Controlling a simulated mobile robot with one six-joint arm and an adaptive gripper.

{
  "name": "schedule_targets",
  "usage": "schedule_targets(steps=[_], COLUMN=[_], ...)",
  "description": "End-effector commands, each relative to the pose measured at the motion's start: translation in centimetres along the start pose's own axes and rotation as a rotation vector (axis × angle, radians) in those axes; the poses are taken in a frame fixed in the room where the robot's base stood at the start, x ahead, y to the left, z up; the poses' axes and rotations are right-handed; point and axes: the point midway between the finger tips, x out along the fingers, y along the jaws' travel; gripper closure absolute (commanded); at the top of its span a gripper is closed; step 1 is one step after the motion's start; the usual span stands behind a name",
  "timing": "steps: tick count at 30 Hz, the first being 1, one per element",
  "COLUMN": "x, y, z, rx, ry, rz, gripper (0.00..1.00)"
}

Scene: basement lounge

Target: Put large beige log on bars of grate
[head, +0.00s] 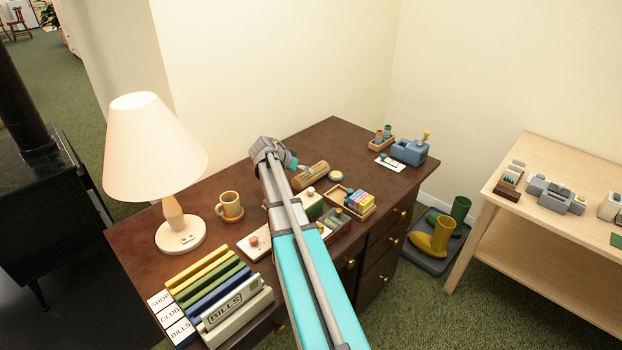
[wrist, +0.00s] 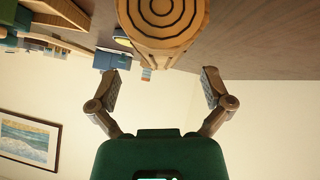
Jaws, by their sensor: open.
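The large beige log (head: 311,175) lies on the dark wooden desk (head: 335,135), towards its back middle. In the wrist view its round ringed end (wrist: 162,14) faces me at the top of the picture. My gripper (head: 298,168) is at the log's left end, low over the desk. In the wrist view my gripper (wrist: 161,80) has its two fingers spread wide with nothing between them, and the log appears just beyond the tips. I cannot tell whether they touch. No grate bars show in either view.
A black stove (head: 50,200) stands at the far left. On the desk are a lamp (head: 155,150), a mug (head: 230,205), binders (head: 215,290), a tray of coloured blocks (head: 352,202) and a small round tin (head: 336,176) beside the log. Bare desk lies behind the log.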

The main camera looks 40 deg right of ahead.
Motion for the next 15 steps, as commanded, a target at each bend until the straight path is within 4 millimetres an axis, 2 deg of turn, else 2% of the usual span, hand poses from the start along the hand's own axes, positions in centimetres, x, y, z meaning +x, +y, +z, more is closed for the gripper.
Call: schedule_targets(steps=[9, 15], x=[0.1, 1.2], y=[0.0, -0.1], z=[0.0, 0.1], rx=[0.0, 0.0], ry=[0.0, 0.0], rz=[0.0, 0.0], gripper=[0.0, 0.0])
